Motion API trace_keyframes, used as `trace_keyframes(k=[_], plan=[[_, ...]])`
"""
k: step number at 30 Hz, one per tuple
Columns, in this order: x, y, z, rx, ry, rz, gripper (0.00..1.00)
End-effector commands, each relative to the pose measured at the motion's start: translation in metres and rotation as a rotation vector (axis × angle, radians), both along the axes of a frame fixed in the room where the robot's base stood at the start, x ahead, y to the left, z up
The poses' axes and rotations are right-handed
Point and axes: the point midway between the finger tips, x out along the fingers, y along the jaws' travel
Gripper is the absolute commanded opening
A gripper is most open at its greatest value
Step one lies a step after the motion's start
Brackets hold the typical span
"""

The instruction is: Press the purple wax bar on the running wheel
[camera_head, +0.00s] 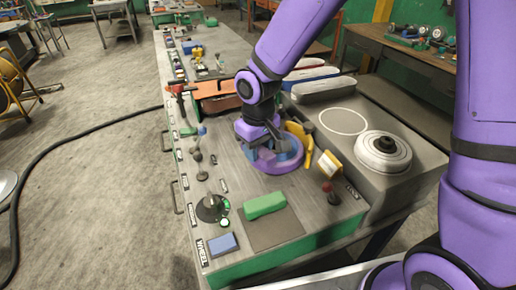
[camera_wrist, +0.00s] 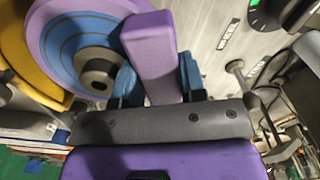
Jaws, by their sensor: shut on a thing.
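The purple wax bar (camera_wrist: 153,48) stands between the two blue fingertips of my gripper (camera_wrist: 158,85) in the wrist view, and the gripper is shut on it. The round wheel (camera_wrist: 68,38), blue with a purple rim, is just left of the bar. The bar overlaps the wheel's right edge in this view; I cannot tell whether they touch. In the head view my gripper (camera_head: 255,138) is down at the wheel (camera_head: 285,160) and hides part of it. The bar is not clearly visible there. Stills do not show whether the wheel spins.
A green bar (camera_head: 265,205) lies on a dark mat (camera_head: 275,232), with a blue block (camera_head: 222,243) to its lower left. A black knob (camera_head: 210,208) has green lights beside it. A yellow part (camera_head: 308,145) and a grey block with a white disc (camera_head: 383,150) stand right.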

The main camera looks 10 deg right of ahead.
Motion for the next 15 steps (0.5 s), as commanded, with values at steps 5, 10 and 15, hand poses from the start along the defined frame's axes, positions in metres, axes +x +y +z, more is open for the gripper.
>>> trace_keyframes(k=[5,10,15], plan=[[0.000,0.000,0.009,0.000,-0.001,0.000,0.14],[0.000,0.000,0.021,0.001,-0.002,-0.001,0.14],[0.000,0.000,0.032,0.000,-0.002,0.000,0.14]])
